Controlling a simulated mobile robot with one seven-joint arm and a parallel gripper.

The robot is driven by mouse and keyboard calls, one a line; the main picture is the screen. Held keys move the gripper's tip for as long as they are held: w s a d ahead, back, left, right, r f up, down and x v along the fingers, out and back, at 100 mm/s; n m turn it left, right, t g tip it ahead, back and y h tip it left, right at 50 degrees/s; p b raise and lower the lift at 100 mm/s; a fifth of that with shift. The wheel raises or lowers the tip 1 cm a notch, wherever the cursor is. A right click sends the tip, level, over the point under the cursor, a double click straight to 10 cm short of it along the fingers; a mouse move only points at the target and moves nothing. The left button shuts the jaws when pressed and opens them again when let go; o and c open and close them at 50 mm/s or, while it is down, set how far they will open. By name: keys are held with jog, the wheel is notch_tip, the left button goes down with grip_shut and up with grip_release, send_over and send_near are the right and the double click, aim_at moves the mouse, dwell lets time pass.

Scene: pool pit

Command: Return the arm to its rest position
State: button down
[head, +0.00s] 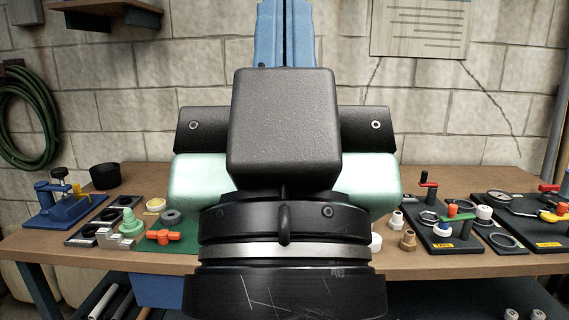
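My gripper (286,30) points up in the middle of the head view, high in front of the block wall. Its two blue fingers lie close together with only a thin dark line between them, and I see nothing held. The fingertips reach the top edge of the picture. My black wrist and pale green arm parts fill the centre and hide the middle of the bench.
The wooden workbench (88,250) spans the view. At its left stand a blue vise-like fixture (65,203), a black cup (105,176) and an orange-handled valve (163,237). At its right are brass fittings (408,240) and black boards with parts (442,232). A green hose (25,115) hangs left.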

notch_tip(320, 180, up, 19)
jog(key=p, duration=1.6)
